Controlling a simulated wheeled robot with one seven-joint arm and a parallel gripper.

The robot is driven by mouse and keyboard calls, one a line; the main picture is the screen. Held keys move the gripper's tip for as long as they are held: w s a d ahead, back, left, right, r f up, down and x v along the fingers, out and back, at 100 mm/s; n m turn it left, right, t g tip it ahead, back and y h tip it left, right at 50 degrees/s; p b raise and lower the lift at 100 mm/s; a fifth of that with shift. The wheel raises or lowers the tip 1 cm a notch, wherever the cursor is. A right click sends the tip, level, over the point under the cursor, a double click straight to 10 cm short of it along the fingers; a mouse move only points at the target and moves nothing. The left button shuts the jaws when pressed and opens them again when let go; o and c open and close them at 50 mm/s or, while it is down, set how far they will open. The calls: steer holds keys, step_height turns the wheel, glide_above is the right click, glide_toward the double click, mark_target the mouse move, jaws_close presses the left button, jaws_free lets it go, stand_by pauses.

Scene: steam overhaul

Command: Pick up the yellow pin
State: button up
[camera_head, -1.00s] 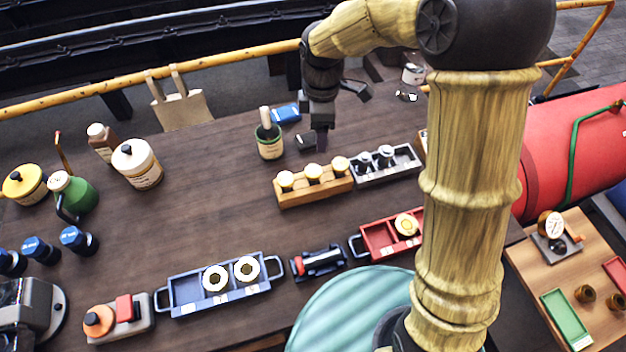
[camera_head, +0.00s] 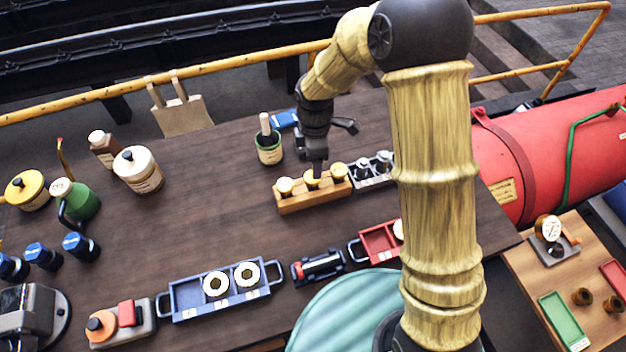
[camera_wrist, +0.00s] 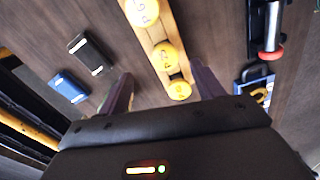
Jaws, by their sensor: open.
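Three yellow-topped pins stand in a row in a light wooden rack (camera_head: 300,203) on the dark table. They are the left pin (camera_head: 285,186), the middle pin (camera_head: 312,178) and the right pin (camera_head: 337,171). My gripper (camera_head: 317,172) is just above the middle pin, pointing down, and partly hides it. In the wrist view my gripper (camera_wrist: 162,70) is open, its two dark fingers spread with nothing held. Round yellow tops with dark marks show ahead of and between the fingers, the middle one (camera_wrist: 165,56) among them. I cannot tell whether the fingers touch a pin.
A grey rack (camera_head: 372,176) with metal parts stands right beside the wooden rack. A green pot (camera_head: 269,154) is behind it. A blue tray (camera_head: 190,299) with two rings and a red tray (camera_head: 378,243) lie nearer.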

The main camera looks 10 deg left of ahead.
mark_target(312, 179)
step_height(312, 179, down, 4)
steer(key=shift+s+a+r+p, duration=0.1)
steer(key=shift+s+p, duration=0.05)
steer(key=shift+p, duration=0.2)
steer(key=shift+s, duration=0.1)
steer(key=shift+s+a+f+p, duration=0.1)
steer(key=shift+f+p, duration=0.5)
steer(key=shift+f, duration=0.75)
steer(key=shift+s+f+p, duration=0.1)
steer(key=shift+f+p, duration=0.45)
steer(key=shift+f, duration=0.75)
steer(key=c, duration=1.4)
steer(key=shift+c, duration=0.2)
